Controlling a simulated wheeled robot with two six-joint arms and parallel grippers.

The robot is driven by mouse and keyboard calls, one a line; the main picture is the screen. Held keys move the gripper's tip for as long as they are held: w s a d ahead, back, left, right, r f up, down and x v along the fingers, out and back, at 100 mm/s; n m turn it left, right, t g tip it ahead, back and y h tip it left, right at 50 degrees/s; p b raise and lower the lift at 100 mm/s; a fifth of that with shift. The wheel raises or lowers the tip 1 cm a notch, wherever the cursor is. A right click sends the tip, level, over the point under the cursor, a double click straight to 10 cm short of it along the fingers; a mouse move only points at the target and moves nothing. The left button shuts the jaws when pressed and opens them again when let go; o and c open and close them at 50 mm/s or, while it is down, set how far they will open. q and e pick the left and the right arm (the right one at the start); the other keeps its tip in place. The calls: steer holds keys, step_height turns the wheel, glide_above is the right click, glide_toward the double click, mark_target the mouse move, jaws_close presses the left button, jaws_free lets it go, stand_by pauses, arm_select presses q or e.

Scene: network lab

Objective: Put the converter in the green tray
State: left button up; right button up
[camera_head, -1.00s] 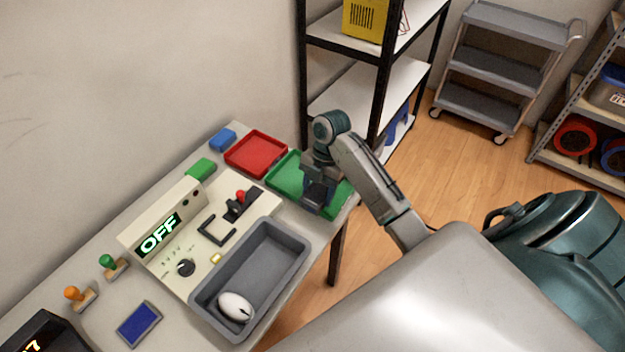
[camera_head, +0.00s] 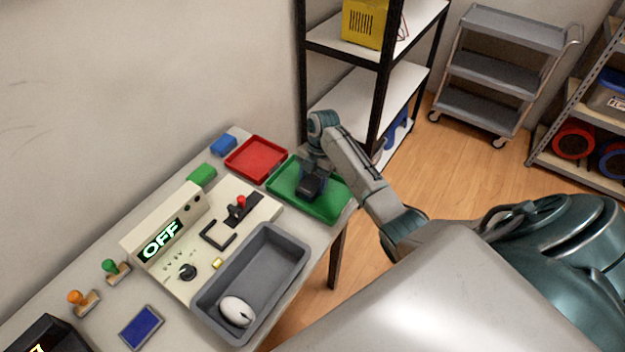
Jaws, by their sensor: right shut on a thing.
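The green tray (camera_head: 325,208) lies on the table's far right end. My right gripper (camera_head: 312,178) points down over the tray and is shut on a small black block, the converter (camera_head: 308,188). The converter is over the left-middle part of the tray. I cannot tell whether it touches the tray floor. The gripper hides part of the tray and the top of the converter. My left gripper is not in view.
A red tray (camera_head: 256,158) lies beside the green one. A control panel reading OFF (camera_head: 163,240) and a grey bin (camera_head: 298,238) holding a white mouse (camera_head: 236,311) are nearer. Green (camera_head: 202,174) and blue (camera_head: 223,145) blocks lie along the wall side. A shelf (camera_head: 385,92) stands behind.

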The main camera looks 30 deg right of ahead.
mark_target(316, 177)
steer(key=shift+f, duration=0.1)
steer(key=o, duration=1.2)
steer(key=shift+c, duration=0.2)
steer(key=shift+r, duration=0.2)
steer(key=b+v, duration=0.2)
steer(key=v, duration=0.4)
steer(key=shift+w, duration=0.1)
steer(key=p+v, duration=0.3)
steer(key=v, duration=0.3)
steer(key=shift+p, duration=0.4)
